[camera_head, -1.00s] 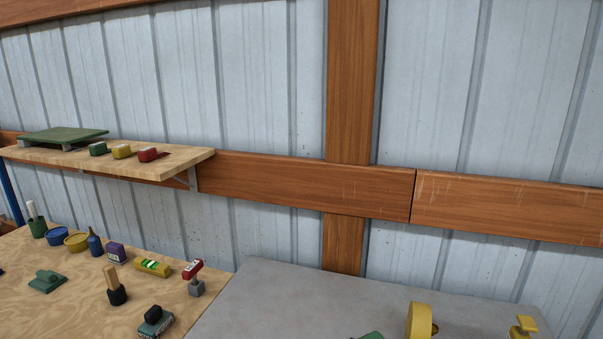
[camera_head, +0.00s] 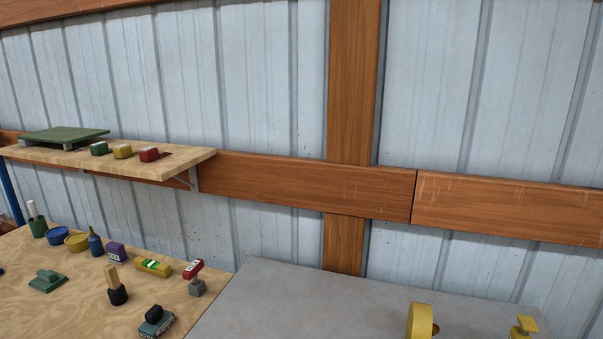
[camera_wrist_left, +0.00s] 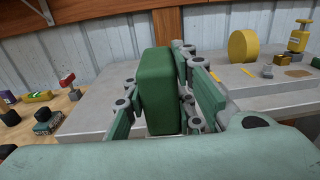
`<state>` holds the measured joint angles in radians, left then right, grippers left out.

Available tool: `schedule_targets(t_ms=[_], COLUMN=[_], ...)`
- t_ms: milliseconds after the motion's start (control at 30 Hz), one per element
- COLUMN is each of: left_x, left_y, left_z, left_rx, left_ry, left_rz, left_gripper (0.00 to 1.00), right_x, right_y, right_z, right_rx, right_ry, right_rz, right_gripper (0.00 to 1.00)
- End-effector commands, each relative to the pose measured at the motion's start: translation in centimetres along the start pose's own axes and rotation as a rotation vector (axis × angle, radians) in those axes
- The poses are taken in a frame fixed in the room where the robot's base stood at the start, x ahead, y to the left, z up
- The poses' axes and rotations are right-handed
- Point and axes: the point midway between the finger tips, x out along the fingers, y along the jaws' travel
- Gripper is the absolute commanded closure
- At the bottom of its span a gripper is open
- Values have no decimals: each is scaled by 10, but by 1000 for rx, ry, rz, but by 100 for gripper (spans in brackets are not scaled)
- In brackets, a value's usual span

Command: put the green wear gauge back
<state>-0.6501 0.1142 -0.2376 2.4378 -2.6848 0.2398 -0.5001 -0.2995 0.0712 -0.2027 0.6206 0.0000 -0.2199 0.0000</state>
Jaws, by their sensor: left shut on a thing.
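The green wear gauge (camera_wrist_left: 155,92), a rounded dark green block, stands upright between the fingers of my left gripper (camera_wrist_left: 160,75) in the left wrist view. The gripper is shut on it, with a finger on each side. Neither gripper shows in the head view.
A wooden shelf (camera_head: 190,162) on the left holds a green platform (camera_head: 65,133) and small green (camera_head: 99,149), yellow (camera_head: 122,151) and red (camera_head: 149,154) items. The wooden table (camera_head: 75,310) below is cluttered. A yellow wheel (camera_head: 419,320) stands on the grey bench, whose left part is clear.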

Motion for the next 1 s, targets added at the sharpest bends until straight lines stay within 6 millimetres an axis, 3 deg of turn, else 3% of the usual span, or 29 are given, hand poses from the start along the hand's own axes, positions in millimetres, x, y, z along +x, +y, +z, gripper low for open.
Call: schedule_targets(t_ms=[400,1000], left_x=[-61,-58], left_y=[80,77], left_z=[-23,-21], left_rx=[-1,-1], left_ry=[3,-2], left_rz=[379,364], left_gripper=[100,100], right_x=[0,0], right_y=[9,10], right_z=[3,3], right_rx=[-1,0], right_ry=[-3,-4], right_rz=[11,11], right_gripper=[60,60])
